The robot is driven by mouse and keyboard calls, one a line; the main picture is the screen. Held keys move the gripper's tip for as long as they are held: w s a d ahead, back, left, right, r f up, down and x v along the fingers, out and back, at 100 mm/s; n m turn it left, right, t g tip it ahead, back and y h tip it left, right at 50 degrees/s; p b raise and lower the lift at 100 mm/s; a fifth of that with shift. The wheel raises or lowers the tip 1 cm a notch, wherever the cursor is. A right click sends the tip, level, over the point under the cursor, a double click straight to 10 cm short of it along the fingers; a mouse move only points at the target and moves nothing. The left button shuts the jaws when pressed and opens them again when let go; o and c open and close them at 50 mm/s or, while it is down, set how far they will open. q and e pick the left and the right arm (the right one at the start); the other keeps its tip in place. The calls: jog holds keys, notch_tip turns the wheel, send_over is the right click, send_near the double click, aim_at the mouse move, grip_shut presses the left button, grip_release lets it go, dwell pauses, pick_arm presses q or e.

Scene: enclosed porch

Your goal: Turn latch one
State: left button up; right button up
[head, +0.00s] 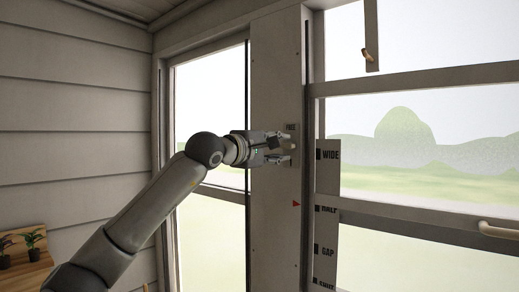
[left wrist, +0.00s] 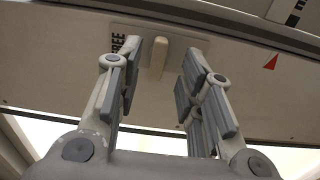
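A small cream latch (left wrist: 158,58) sits on a pale plate on the window post (head: 275,215). Next to it the plate is lettered FREE (left wrist: 121,43). In the left wrist view the latch stands beyond and between the fingertips of my left gripper (left wrist: 175,52), with gaps on both sides. My left gripper (head: 291,149) also shows in the head view, at the post with its fingers apart. There the fingers partly hide the latch. I cannot tell how far the fingertips are from the plate. My right gripper is not in view.
A scale strip (head: 327,180) lettered WIDE, GAP and other words runs right of the post, with a red pointer (head: 296,204) beside it. A wooden handle (head: 367,55) hangs upper right; a sash handle (head: 498,230) is lower right. Potted plants (head: 33,238) stand lower left.

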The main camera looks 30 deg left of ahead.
pick_arm(q)
jog(key=s+a, duration=0.1)
jog(key=s, duration=0.7)
